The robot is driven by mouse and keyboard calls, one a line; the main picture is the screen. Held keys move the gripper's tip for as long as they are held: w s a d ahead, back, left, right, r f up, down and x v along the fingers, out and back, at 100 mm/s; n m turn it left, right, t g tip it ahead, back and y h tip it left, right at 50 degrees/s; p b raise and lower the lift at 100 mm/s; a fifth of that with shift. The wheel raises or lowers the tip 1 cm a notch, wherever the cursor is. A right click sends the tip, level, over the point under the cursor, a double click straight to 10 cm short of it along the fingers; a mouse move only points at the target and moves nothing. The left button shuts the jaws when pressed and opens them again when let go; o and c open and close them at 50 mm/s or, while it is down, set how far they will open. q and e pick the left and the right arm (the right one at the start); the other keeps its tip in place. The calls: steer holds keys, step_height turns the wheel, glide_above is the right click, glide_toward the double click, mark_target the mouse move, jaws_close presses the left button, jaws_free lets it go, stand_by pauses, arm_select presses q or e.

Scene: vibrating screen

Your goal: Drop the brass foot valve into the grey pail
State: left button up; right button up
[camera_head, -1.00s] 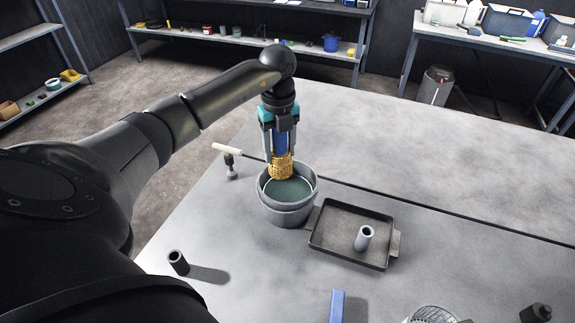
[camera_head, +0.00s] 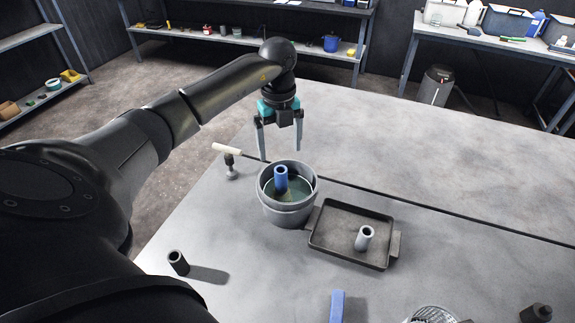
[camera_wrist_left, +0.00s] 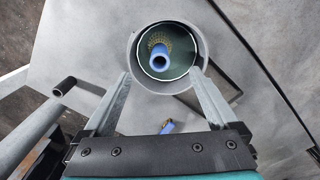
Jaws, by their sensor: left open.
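The grey pail (camera_head: 287,214) stands on the metal table, with dark green liquid inside. The foot valve stands in the pail: its blue tube end (camera_head: 281,177) sticks up, and its brass strainer part is down in the liquid. In the left wrist view the pail (camera_wrist_left: 199,38) is seen from above, with the blue tube (camera_wrist_left: 159,60) and the brass mesh (camera_wrist_left: 158,42) inside it. My left gripper (camera_head: 281,158) is open and empty above the pail's back rim, its fingers apart. My right gripper is not in view.
A dark tray (camera_head: 325,252) with a grey tube (camera_head: 364,238) lies right of the pail. A white-handled tool (camera_head: 229,153) stands at the left. A dark tube (camera_head: 177,262) stands at the front left, a blue piece (camera_head: 337,306) at the front. The table behind is clear.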

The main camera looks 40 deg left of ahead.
arm_select(q)
step_height(320, 180, up, 14)
steer(key=p, duration=0.1)
stand_by(0.7)
